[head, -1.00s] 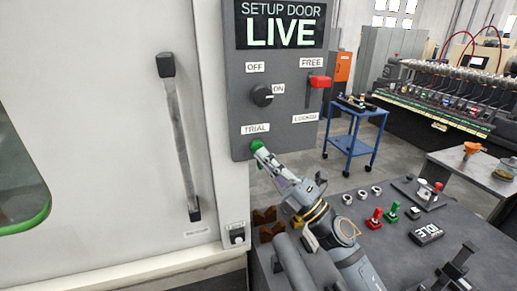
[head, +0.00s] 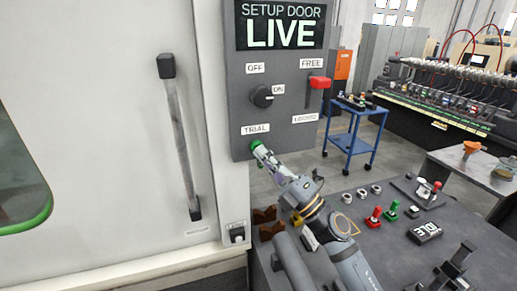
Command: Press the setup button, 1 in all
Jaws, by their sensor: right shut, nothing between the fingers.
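A grey panel (head: 240,108) carries a display (head: 281,25) reading "SETUP DOOR LIVE". Below are a black knob (head: 262,96) marked OFF and ON, and a red lever (head: 320,82) up by FREE, with LOCKED below it. A green button (head: 255,144) sits under the TRIAL label (head: 255,129). My right gripper (head: 262,153) is shut and empty, its tips at the green button and partly covering it. I cannot tell whether they touch. No button labelled "setup" can be read. A small dark button (head: 238,236) sits low on the door frame, its label too small to read. My left gripper is not in view.
A white door (head: 110,120) with a long vertical handle (head: 182,140) fills the left. A grey bench (head: 385,240) at lower right holds red and green pieces, rings and a box reading IDLE (head: 425,233). A blue cart (head: 350,143) stands behind.

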